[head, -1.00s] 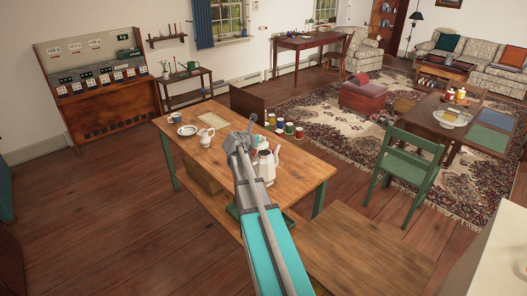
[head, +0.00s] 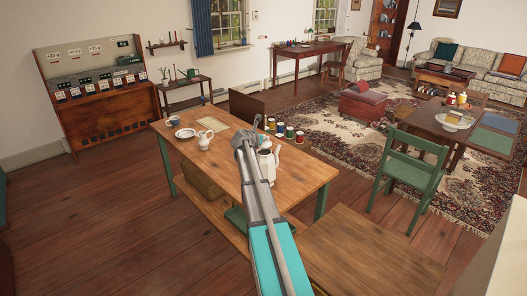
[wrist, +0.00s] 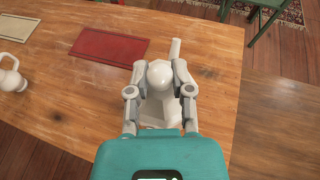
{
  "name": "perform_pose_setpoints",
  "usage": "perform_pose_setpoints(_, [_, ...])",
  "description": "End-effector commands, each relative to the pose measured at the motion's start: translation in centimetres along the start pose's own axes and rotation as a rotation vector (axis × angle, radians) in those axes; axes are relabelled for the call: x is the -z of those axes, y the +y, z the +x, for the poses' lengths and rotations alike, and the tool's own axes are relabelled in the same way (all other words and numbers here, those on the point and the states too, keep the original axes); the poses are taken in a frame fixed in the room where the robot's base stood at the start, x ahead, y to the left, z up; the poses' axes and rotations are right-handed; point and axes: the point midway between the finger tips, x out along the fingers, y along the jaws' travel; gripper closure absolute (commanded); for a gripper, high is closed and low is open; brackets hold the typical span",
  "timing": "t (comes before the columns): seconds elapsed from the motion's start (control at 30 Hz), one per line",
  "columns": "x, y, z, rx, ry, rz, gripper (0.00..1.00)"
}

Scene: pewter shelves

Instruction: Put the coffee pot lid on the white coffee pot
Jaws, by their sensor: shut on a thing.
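The white coffee pot (head: 268,166) stands on the wooden table, partly hidden behind my arm in the head view. My gripper (head: 246,142) is by the pot's top in that view. In the wrist view, my gripper (wrist: 160,75) is shut on a rounded white piece, the coffee pot lid (wrist: 159,72). The white pot body (wrist: 158,112) shows below the lid, between the fingers, with a pale spout-like part (wrist: 175,49) beyond. I cannot tell whether the lid touches the pot's rim.
A red mat (wrist: 110,45) lies beyond the gripper. The table's right end is clear.

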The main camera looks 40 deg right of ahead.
Motion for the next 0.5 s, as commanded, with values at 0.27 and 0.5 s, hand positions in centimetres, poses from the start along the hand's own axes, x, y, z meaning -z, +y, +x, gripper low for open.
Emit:
perform_pose_setpoints(0.27, [0.57,0.3,0.97,0.0,0.0,0.0,1.0])
perform_pose_setpoints(0.5, [0.54,0.29,0.92,0.0,0.0,0.0,1.0])
